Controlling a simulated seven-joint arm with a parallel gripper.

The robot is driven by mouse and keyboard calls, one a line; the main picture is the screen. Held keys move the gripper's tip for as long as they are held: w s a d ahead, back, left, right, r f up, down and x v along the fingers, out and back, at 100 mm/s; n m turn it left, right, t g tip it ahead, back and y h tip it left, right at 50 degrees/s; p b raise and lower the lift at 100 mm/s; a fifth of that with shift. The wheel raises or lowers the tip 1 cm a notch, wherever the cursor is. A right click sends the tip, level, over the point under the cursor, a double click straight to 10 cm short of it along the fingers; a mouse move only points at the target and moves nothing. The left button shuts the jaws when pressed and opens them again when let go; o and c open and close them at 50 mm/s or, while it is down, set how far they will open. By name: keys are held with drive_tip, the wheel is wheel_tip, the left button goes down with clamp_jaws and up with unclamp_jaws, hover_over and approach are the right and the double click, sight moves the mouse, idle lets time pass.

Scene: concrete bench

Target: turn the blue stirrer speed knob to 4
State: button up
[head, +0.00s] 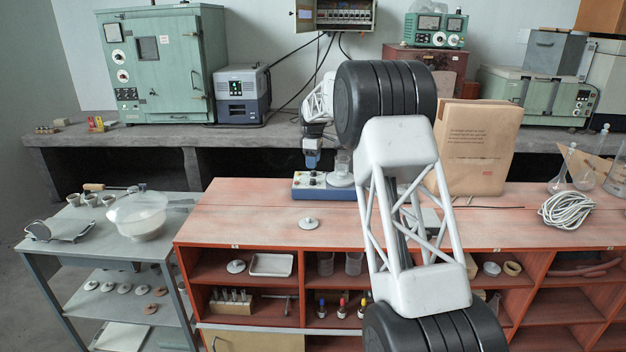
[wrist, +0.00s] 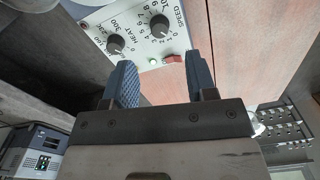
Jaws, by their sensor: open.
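The blue stirrer (head: 318,193) stands on the red-topped bench, with a pale control panel. In the wrist view the panel (wrist: 137,50) carries a dark SPEED knob (wrist: 159,27) with numbers around it and a dark HEAT knob (wrist: 115,44) to its left. I cannot tell which number the SPEED knob points at. My gripper (head: 311,163) is above the stirrer's panel. In the wrist view my gripper (wrist: 161,75) has its two blue fingers apart with nothing between them, and the SPEED knob shows beyond their tips, apart from them.
A red switch (wrist: 173,58) and a green light (wrist: 153,61) sit on the panel near the knobs. A glass beaker (head: 343,164) stands at the stirrer's right. A white lid (head: 308,223) lies in front. A brown paper bag (head: 476,150) stands further right.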

sight(313, 180)
drive_tip(key=shift+f, duration=0.2)
idle(0.3)
drive_tip(key=shift+f, duration=3.75)
drive_tip(key=c, duration=0.9)
drive_tip(key=shift+c, duration=0.2)
